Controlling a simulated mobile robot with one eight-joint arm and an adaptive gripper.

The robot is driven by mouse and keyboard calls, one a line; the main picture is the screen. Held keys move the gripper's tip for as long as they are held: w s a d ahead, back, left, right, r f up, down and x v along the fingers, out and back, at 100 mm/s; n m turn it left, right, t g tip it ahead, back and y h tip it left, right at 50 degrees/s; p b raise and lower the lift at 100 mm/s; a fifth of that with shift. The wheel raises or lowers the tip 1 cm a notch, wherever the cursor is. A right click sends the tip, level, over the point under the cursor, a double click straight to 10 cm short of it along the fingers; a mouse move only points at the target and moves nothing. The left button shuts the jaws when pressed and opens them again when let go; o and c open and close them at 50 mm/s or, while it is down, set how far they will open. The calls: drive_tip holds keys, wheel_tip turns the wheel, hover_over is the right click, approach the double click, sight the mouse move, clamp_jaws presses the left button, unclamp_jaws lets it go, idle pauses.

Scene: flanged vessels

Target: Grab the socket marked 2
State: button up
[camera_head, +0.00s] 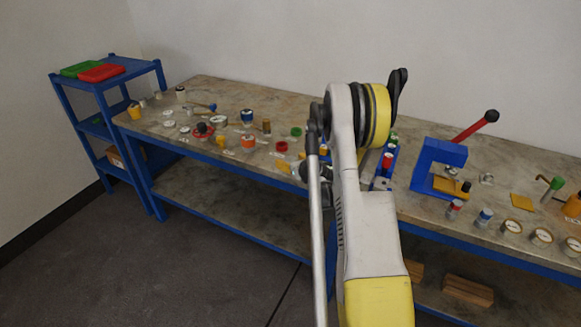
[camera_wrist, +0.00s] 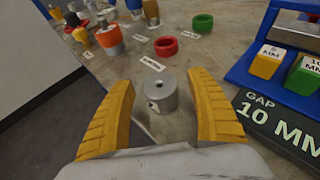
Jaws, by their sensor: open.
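A grey metal cylinder with a small hole in its top, which looks like a socket (camera_wrist: 160,92), stands upright on the bench in the wrist view. It has a dark mark on its side that is too small to read, so I cannot confirm the number 2. My gripper (camera_wrist: 160,78) is open, with one yellow finger to the left and one to the right of the cylinder. Gaps show on both sides and nothing is held. In the head view my arm hides the gripper's fingers and this cylinder.
Behind the cylinder are a red ring (camera_wrist: 166,46), a green ring (camera_wrist: 203,22) and an orange-and-grey part (camera_wrist: 109,38). A blue block holder (camera_wrist: 243,72) and a gap sign (camera_wrist: 275,120) stand close on the right. A blue press (camera_head: 432,165) stands farther right on the bench.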

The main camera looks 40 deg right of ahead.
clamp_jaws()
drive_tip(key=shift+r, duration=0.1)
